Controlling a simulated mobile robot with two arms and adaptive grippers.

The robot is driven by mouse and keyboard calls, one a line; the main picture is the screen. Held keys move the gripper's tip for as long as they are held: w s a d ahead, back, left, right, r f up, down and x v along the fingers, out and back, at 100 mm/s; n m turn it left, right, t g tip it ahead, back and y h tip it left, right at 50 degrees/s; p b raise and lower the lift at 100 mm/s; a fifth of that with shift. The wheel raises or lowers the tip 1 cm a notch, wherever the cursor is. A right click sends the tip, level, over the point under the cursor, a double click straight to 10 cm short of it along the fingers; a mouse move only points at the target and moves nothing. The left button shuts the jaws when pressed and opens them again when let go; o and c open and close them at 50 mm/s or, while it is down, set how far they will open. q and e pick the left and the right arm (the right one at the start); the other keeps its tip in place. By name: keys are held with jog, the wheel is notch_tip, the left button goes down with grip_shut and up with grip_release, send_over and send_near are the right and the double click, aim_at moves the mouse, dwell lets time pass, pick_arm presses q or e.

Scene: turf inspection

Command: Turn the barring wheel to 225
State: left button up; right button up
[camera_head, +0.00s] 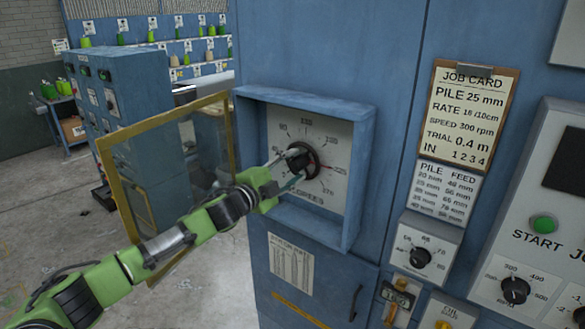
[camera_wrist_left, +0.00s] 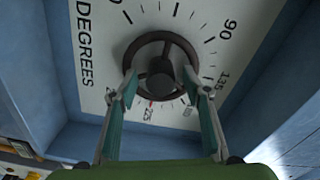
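The barring wheel (camera_head: 303,159) is a small dark handwheel on a pale dial plate (camera_head: 342,138) inside a blue recessed box. The wrist view shows the wheel (camera_wrist_left: 162,68) with its spokes and hub, and the dial marked DEGREES. A red mark shows by the wheel's lower edge, near a small number that looks like 225. My left gripper (camera_head: 287,176) reaches into the box. In the wrist view its fingers (camera_wrist_left: 160,84) are spread apart at the wheel's lower left and lower right rim; I cannot tell if they touch it. My right gripper is not in view.
A yellow-framed clear door (camera_head: 110,185) stands open left of the box, behind my left arm. The box's blue rim (camera_head: 368,165) surrounds the dial. To the right are a job card (camera_head: 470,112), knobs and a green button (camera_head: 544,224).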

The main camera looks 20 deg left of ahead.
pick_arm(q)
jog(key=v, duration=1.2)
dwell(0.5)
